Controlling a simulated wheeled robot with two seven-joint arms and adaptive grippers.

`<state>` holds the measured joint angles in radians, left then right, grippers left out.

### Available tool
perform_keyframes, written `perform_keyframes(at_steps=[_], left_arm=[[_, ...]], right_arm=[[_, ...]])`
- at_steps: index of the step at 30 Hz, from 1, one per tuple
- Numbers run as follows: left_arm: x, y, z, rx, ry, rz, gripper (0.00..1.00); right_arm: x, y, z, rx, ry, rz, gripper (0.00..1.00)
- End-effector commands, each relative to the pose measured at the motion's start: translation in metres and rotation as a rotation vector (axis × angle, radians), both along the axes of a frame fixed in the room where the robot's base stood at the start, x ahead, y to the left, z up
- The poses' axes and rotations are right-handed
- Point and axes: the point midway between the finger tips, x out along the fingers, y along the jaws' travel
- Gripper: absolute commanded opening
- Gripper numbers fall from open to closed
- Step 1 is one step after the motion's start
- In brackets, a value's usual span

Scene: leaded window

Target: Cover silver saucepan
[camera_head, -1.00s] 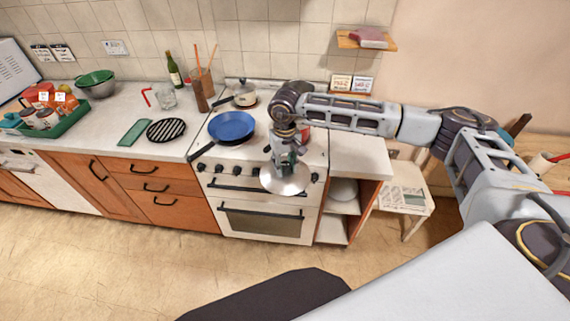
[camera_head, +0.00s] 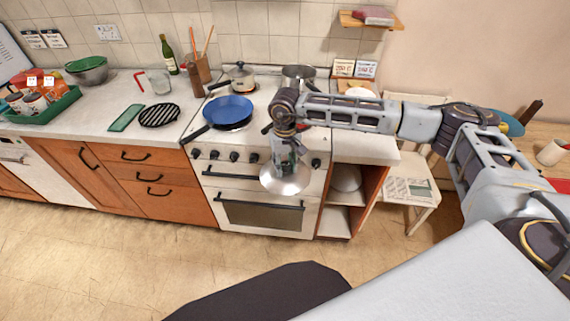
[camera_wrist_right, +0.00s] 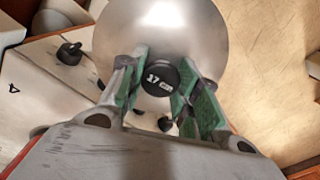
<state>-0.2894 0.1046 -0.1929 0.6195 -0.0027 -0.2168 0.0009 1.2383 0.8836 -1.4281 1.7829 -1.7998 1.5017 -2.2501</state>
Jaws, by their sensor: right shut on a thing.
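A silver lid (camera_head: 286,183) hangs from my right gripper (camera_head: 287,162), in front of the stove's control panel. In the right wrist view the gripper (camera_wrist_right: 160,85) is shut on the lid's black knob (camera_wrist_right: 160,77), marked "17 cm", with the metal disc (camera_wrist_right: 165,30) beyond it. A silver saucepan (camera_head: 299,73) stands on the back right of the stove, its lower part hidden by my right arm. The lid is nearer to me and apart from it. My left gripper is not in view.
The stove (camera_head: 262,219) also holds a blue frying pan (camera_head: 228,110) at front left and a lidded pot (camera_head: 240,76) at the back. A black trivet (camera_head: 159,115) lies on the left counter. A white chair (camera_head: 411,188) stands at right.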

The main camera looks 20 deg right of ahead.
Motion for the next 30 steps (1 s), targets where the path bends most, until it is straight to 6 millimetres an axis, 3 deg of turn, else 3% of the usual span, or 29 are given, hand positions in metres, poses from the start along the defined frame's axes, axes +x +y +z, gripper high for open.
perform_keyframes(at_steps=[4, 16, 21, 30], left_arm=[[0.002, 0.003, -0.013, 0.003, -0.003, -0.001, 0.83], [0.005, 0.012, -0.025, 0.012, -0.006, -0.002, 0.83], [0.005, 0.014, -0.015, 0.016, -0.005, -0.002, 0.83], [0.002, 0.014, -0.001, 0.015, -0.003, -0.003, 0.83]], right_arm=[[0.0, 0.0, -0.013, 0.0, -0.001, -0.001, 0.03], [0.0, 0.0, -0.026, 0.0, -0.001, -0.001, 0.03], [0.001, -0.002, -0.016, 0.0, -0.001, -0.003, 0.03], [0.004, -0.022, 0.002, 0.0, -0.001, -0.039, 0.03]])
